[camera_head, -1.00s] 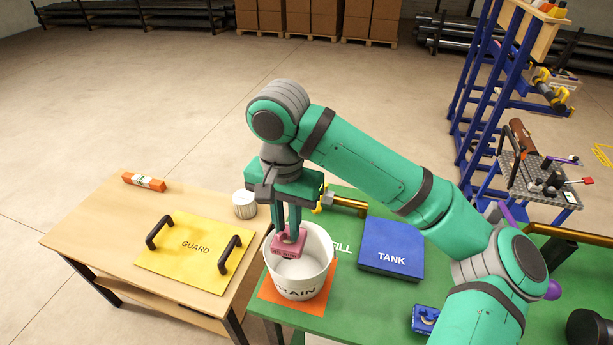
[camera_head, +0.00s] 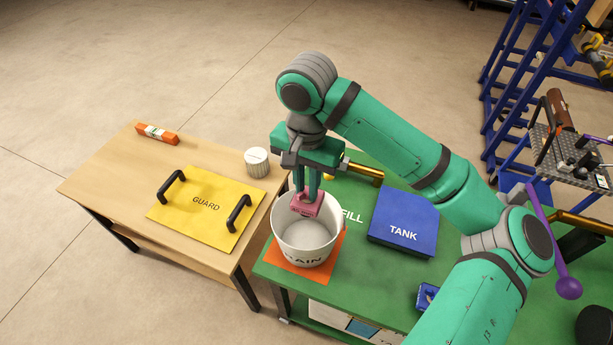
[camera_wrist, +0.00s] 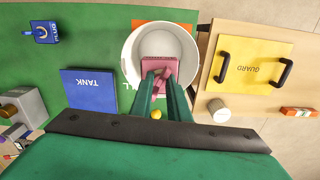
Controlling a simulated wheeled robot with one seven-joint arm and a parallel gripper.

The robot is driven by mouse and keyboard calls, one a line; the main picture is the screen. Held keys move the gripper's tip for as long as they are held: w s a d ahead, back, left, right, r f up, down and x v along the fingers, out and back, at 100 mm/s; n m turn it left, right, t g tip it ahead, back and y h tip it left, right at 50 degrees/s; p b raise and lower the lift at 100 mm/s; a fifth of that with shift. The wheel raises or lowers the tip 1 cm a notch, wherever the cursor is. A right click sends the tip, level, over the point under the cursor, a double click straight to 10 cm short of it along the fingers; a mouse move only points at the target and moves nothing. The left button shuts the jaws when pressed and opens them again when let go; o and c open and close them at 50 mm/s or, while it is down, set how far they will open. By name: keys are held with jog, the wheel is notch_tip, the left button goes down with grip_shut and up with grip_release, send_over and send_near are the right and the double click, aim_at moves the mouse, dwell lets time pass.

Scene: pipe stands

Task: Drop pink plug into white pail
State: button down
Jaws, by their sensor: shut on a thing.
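The pink plug (camera_head: 306,204) is held between the fingertips of my gripper (camera_head: 307,193), which is shut on it. The white pail (camera_head: 290,251) stands open-topped on an orange mat (camera_head: 335,251) on the green table. The plug is over the far part of the pail's mouth, near its far rim. In the wrist view the plug (camera_wrist: 160,68) shows within the outline of the pail (camera_wrist: 131,62), at the finger ends (camera_wrist: 160,82). Its exact height against the rim is hard to tell. The visible pail floor looks empty.
A blue TANK block (camera_head: 403,222) lies right of the pail. A wooden table (camera_head: 110,182) at left bears a yellow GUARD plate (camera_head: 205,207) with black handles, a ribbed white cup (camera_head: 257,162) and an orange box (camera_head: 157,134). A brass pipe (camera_head: 364,173) is behind.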

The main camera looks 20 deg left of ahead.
aim_at(307, 194)
notch_tip(307, 194, down, 12)
jog(key=shift+r, duration=0.15)
dwell(0.7)
jog(key=c, duration=1.6)
grip_release()
jog(key=shift+w+r, duration=0.1)
jog(key=shift+r, duration=3.95)
